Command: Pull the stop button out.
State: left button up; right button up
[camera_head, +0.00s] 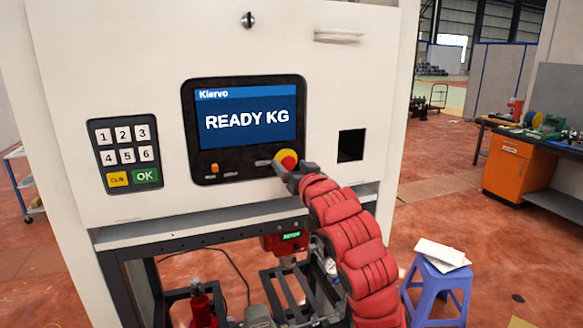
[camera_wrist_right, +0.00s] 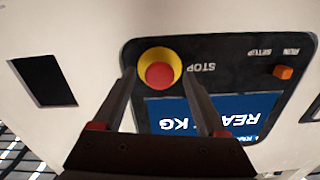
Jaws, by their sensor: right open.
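The stop button (camera_head: 287,158) is a red mushroom head on a yellow ring, low on the right of the dispenser's black display panel (camera_head: 190,130). In the right wrist view the stop button (camera_wrist_right: 159,75) shows upside down beside the word STOP. My right gripper (camera_head: 291,172) is in front of the panel at the button. In the wrist view its two fingers (camera_wrist_right: 159,82) are open, with their tips on either side of the button. I cannot tell whether they touch it. My left gripper is not in view.
The screen (camera_head: 245,119) reads READY KG. An orange switch (camera_head: 214,168) sits at the panel's lower left. A keypad (camera_head: 126,152) is further left, and a dark square opening (camera_head: 351,145) is right of the button. A purple stool (camera_head: 436,285) stands at right.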

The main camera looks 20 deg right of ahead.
jog(key=shift+s+b, duration=0.3)
jog(key=shift+s, duration=0.15)
jog(key=s+b, duration=0.9)
jog(key=s, duration=0.7)
jog(key=shift+s+d+b, duration=0.25)
jog(key=shift+d+b, duration=0.05)
